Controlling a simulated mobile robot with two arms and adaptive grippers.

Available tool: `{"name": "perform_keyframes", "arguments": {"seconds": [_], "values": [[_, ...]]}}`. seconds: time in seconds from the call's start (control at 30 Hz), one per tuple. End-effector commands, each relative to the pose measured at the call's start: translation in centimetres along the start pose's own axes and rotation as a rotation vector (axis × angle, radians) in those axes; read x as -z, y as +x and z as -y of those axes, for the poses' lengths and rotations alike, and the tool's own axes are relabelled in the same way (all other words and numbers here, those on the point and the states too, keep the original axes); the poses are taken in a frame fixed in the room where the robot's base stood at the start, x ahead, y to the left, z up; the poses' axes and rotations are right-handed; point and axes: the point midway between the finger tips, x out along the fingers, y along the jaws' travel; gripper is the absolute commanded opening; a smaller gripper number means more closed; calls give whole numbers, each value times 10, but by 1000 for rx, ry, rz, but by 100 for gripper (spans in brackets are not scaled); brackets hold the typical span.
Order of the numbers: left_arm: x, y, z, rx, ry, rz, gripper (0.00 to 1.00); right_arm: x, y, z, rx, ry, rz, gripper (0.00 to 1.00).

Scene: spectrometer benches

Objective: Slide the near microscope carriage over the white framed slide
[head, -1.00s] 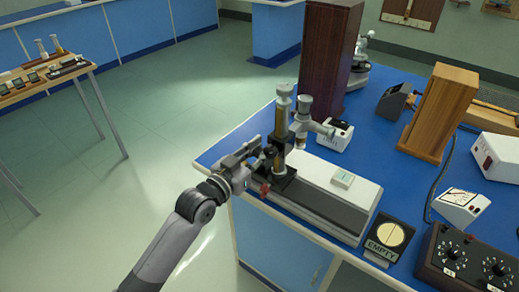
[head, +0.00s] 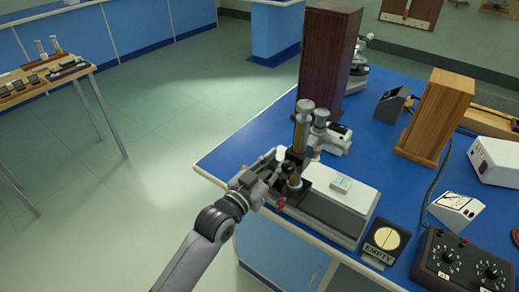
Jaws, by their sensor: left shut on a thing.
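The near microscope carriage (head: 293,172) is a black block with brass and grey microscope tubes (head: 301,130) standing upright on it. It sits toward the left end of a long bench base with a dark front rail (head: 318,217) and a white top. The white framed slide (head: 341,183) lies on that white top, to the right of the carriage and apart from it. My left gripper (head: 276,163) reaches in from the lower left and is shut on the carriage; its fingertips are partly hidden against the dark parts. My right gripper is not in view.
A black "EMPTY" dial sign (head: 384,242) stands past the base's right end. A dark wooden cabinet (head: 327,50) and a lighter wooden box (head: 436,117) stand behind. A black control box (head: 461,262) is at the right. Blue bench top is bare at the left corner.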

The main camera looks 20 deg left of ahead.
Motion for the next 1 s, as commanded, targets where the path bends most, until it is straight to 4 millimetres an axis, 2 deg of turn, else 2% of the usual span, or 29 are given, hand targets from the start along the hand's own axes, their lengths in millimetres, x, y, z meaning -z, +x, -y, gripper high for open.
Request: {"name": "perform_keyframes", "arguments": {"seconds": [0.03,0.1,0.3,0.43,0.7,0.73,1.0], "values": [[3,0,-21,-8,-18,11,0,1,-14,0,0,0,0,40],[2,-1,-41,-7,-18,11,0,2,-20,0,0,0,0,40],[0,-1,-80,-4,-12,10,0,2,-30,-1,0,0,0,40],[-1,-1,-89,-3,-7,7,0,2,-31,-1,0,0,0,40],[-1,-1,-88,-2,-5,5,0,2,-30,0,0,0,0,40],[-1,-1,-88,-2,-5,5,21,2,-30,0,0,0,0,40],[-1,0,-88,-2,-5,5,39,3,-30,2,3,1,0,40]]}}
